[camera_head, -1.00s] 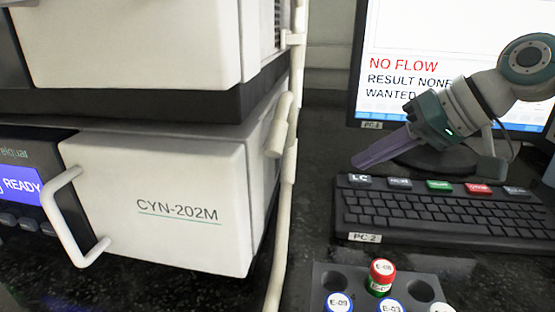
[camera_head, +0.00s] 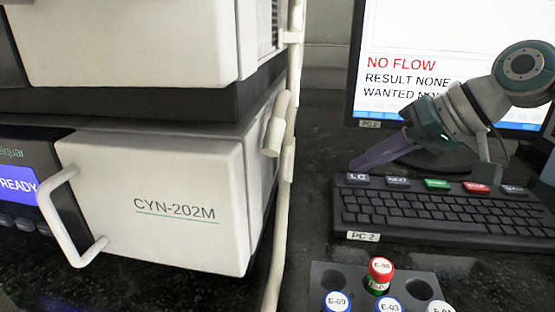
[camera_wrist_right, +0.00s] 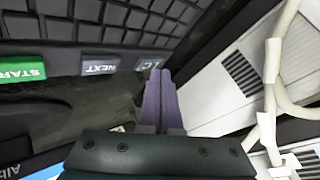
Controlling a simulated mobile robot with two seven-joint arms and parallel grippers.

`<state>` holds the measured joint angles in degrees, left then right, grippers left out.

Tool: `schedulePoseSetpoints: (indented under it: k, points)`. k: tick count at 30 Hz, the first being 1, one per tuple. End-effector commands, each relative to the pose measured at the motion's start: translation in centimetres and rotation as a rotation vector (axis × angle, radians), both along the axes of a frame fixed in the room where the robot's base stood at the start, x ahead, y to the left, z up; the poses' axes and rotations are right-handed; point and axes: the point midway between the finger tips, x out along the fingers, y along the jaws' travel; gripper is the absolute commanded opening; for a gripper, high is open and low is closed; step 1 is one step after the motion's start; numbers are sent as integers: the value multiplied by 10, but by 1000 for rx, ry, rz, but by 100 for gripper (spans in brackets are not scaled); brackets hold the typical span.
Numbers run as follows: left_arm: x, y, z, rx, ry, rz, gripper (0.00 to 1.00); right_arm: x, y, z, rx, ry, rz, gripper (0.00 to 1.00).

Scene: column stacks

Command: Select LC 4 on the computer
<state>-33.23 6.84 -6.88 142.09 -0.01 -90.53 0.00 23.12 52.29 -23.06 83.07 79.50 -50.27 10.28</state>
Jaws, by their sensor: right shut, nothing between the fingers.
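The dark keyboard (camera_head: 440,212), labelled PC 2, lies on the counter. A grey key marked LC (camera_head: 357,178) is at the left end of its top row; it also shows in the right wrist view (camera_wrist_right: 152,64). My right gripper (camera_head: 354,164) is shut and empty, its purple fingers pointing down-left just behind the LC key. In the right wrist view its fingertips (camera_wrist_right: 158,74) appear close beside that key; I cannot tell if they touch. The monitor (camera_head: 410,40) reads NO FLOW, RESULT NONE and a WANTED line partly hidden by my arm. My left gripper is out of view.
A rack (camera_head: 318,274) with capped vials stands in front of the keyboard. White machine CYN-202M (camera_head: 150,190) with a handle (camera_head: 60,225) fills the left, and a pale pipe (camera_head: 283,190) runs down beside it. Little counter space is clear between pipe and keyboard.

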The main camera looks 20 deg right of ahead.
Motion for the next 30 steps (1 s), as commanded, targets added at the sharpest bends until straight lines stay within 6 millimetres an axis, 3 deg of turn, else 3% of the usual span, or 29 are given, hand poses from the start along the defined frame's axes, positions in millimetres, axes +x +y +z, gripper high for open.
schedulePoseSetpoints:
  k: [30]
  points:
    - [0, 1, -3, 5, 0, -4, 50, 0, 0, -8, 0, 1, 1, 0]
